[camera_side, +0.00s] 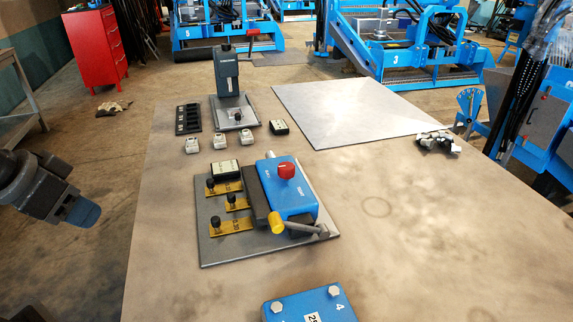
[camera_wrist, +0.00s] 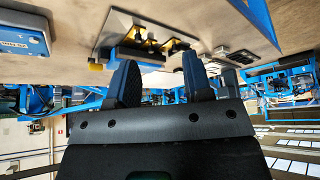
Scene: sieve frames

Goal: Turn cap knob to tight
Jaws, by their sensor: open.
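A red knob (camera_side: 287,170) sits on top of a blue block (camera_side: 292,200), which is fixed to a grey plate (camera_side: 215,252) on the table. I take this red knob to be the cap knob; its label is too small to read. A yellow-ended lever (camera_side: 277,222) is at the block's front. In the wrist view the plate (camera_wrist: 118,25) shows at the top, far beyond my fingers, and the knob cannot be made out. My gripper (camera_side: 84,212) hangs off the table's left side, well apart from the block. Its fingers (camera_wrist: 160,82) are open with nothing between them.
Several black knobs on brass strips (camera_side: 232,226) stand left of the block. A dark upright device (camera_side: 228,75), a black slotted tray (camera_side: 188,118) and small white pieces (camera_side: 219,140) are behind. Another blue box (camera_side: 308,305) is at the front. The table's right side is mostly clear.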

